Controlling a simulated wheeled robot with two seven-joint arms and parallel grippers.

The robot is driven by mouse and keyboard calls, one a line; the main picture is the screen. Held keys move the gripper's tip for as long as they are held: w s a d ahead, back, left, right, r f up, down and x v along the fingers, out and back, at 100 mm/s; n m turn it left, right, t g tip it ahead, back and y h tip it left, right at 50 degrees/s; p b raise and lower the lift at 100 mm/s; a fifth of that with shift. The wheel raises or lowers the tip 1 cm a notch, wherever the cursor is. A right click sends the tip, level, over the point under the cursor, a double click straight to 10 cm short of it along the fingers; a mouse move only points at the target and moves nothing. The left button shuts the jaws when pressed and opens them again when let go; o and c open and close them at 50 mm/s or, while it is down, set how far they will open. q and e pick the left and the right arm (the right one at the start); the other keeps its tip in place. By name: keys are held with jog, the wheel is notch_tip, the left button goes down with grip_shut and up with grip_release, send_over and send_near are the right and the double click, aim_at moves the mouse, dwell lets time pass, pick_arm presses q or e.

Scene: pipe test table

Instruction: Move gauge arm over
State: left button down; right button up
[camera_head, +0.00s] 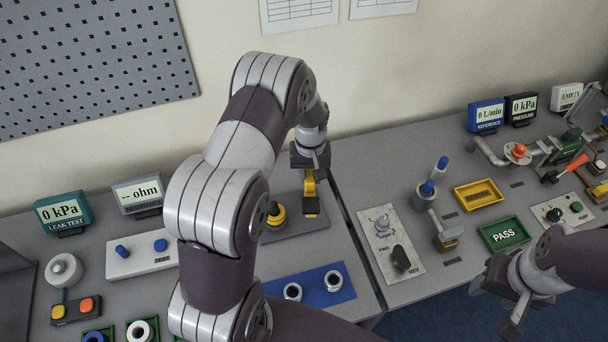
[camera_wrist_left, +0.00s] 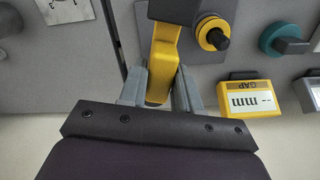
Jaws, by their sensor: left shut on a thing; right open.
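The gauge arm is a yellow bar (camera_head: 310,192) above a dark grey base plate (camera_head: 295,228) at the back middle of the table. A yellow collar with a black knob (camera_head: 276,214) stands beside it on the same plate. My left gripper (camera_head: 309,172) reaches down from above and is shut on the yellow bar. In the left wrist view the two grey fingers (camera_wrist_left: 160,88) sit on either side of the yellow bar (camera_wrist_left: 163,62), and its dark end runs out of the top of the picture. My right gripper (camera_head: 493,306) is open and empty at the lower right.
A yellow GAP display (camera_wrist_left: 250,94) shows dashes and mm in the left wrist view. A blue plate with two metal rings (camera_head: 318,288) lies in front of the base plate. A white switch panel (camera_head: 380,225) stands to the right, past the table seam.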

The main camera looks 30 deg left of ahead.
pick_arm(q)
jog(key=shift+w+d+n+b, duration=0.3)
jog(key=shift+w+d+n, duration=0.05)
jog(key=shift+n, duration=0.7)
jog(key=shift+w+d+n+b, duration=0.25)
jog(key=shift+w+d+n, duration=0.1)
jog(key=shift+n, duration=0.75)
jog(key=shift+w+d+n+b, duration=0.3)
jog(key=shift+w+d+n, duration=0.05)
jog(key=shift+n, duration=0.7)
jog(key=c, duration=0.9)
grip_release()
notch_tip(320, 180, up, 13)
jog(key=shift+f+b, duration=0.2)
jog(key=shift+b, duration=0.1)
